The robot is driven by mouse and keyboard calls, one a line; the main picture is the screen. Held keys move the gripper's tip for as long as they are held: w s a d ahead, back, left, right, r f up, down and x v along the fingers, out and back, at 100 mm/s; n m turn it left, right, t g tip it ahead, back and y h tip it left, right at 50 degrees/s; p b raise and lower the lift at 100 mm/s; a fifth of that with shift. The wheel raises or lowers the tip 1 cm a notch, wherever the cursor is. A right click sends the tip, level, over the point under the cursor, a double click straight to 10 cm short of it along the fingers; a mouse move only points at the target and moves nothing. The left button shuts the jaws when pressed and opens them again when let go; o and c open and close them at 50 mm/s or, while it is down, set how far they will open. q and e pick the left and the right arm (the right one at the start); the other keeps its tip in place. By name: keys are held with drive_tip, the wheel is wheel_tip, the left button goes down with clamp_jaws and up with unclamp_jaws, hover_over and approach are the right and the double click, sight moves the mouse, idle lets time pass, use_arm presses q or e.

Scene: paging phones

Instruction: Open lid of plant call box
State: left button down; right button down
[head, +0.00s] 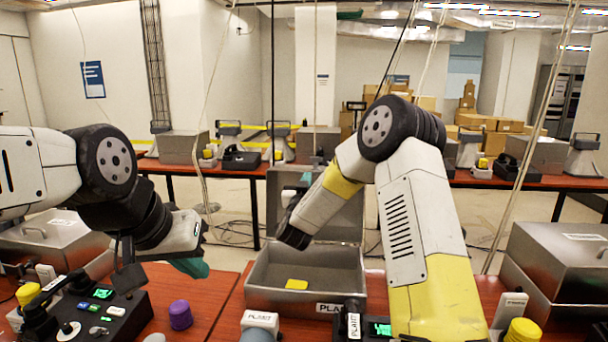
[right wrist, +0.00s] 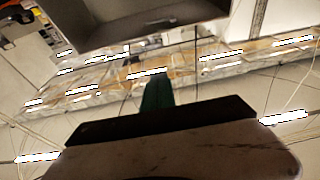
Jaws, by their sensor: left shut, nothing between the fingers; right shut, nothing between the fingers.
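The plant call box (head: 262,298) is a grey metal box in the middle of the head view, with a "PLANT" label on its front. Its lid (head: 345,215) stands raised at the back, and the inside shows a yellow piece (head: 296,284) on the floor. My right gripper (head: 307,178) is mostly hidden by its arm; its teal fingertips show in front of the raised lid, near its upper left. They are shut and empty; contact with the lid cannot be told. Teal fingers also show in the right wrist view (right wrist: 157,95). My left gripper (head: 192,268) is shut and empty, left of the box.
A black phone console (head: 125,312) with a purple knob (head: 180,315) beside it stands at left. Closed grey boxes stand at left (head: 60,238) and right (head: 560,250). A small handset (head: 355,320) is in front of the box. Hanging cables and back tables lie beyond.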

drive_tip(key=shift+x, duration=1.85)
drive_tip(key=shift+w+d+r+g, duration=0.15)
drive_tip(key=shift+w+d+g, duration=0.2)
drive_tip(key=shift+w, duration=1.25)
drive_tip(key=shift+w+d+r+g, duration=0.15)
drive_tip(key=shift+w+d+g, duration=0.25)
drive_tip(key=shift+w, duration=1.2)
drive_tip(key=shift+w+d+r+g, duration=0.15)
drive_tip(key=shift+w+g, duration=0.3)
drive_tip(key=shift+w, duration=1.1)
